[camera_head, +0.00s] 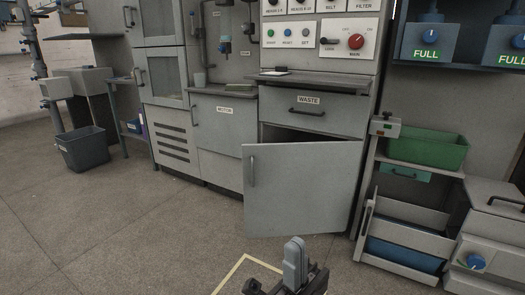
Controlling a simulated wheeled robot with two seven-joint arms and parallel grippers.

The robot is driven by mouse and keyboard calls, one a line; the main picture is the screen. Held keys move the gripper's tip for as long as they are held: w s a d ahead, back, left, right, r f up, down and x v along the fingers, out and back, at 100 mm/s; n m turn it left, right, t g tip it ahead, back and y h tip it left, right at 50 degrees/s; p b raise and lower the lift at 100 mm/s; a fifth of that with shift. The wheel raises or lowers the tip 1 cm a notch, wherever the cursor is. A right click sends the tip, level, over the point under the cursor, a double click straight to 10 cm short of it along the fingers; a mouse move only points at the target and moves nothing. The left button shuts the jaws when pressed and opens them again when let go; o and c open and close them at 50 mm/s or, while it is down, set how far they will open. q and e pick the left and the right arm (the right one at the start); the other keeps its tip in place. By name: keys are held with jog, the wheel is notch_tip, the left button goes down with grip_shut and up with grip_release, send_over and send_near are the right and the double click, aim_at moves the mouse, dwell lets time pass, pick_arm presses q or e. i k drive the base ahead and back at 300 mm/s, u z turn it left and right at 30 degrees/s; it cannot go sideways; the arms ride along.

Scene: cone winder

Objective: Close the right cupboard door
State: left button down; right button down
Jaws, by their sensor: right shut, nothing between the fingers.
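The right cupboard door (305,190) is a grey panel under the drawer labelled WASTE (325,112). It stands partly open, its left edge swung out toward me, and a dark gap shows above its top edge. Its vertical handle (251,172) is near the left edge. My right gripper (294,249) is at the bottom middle, its fingers shut and empty, pointing up in the picture. It appears in front of the door's lower edge, apart from it. My left gripper is out of view.
A closed cupboard labelled MOTOR (222,140) is left of the open door. A rack with a green bin (427,148) and a tilted tray (403,240) stands close on the right. A dark bin (82,148) is far left. The floor (130,235) at left is clear.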

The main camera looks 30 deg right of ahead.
aim_at(290, 189)
jog(key=z, duration=0.65)
jog(key=i, duration=0.65)
jog(key=z, duration=1)
jog(key=i, duration=0.3)
jog(key=z, duration=0.35)
